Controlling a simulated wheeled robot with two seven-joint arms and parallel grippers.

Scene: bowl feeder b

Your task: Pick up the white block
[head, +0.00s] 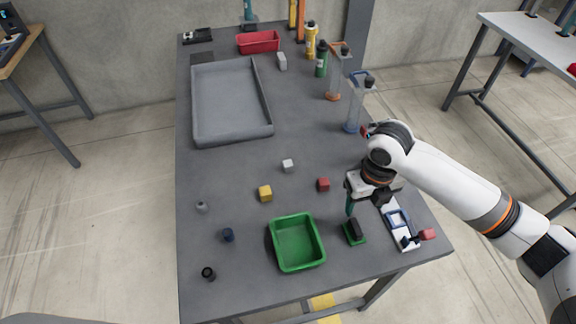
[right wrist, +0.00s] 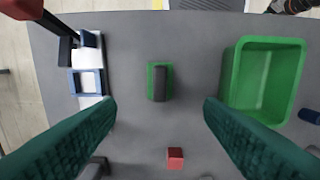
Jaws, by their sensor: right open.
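The white block (head: 288,166) is a small cube on the grey table, between the yellow block (head: 265,193) and the grey tray. It stands alone with bare table around it. My right gripper (head: 364,207) is to its right and nearer the table's front, above the table. In the right wrist view my right gripper (right wrist: 160,130) is open, its two green fingers wide apart with nothing between them. I cannot make out the white block clearly in that view. My left gripper is not in view.
A red block (head: 323,184) lies between the white block and my right gripper. A green bin (head: 297,243), a green-and-black piece (head: 354,232) and a blue-and-white fixture (head: 400,225) stand nearer the front. The grey tray (head: 268,110) lies behind. Clear tubes (head: 353,110) stand at the right edge.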

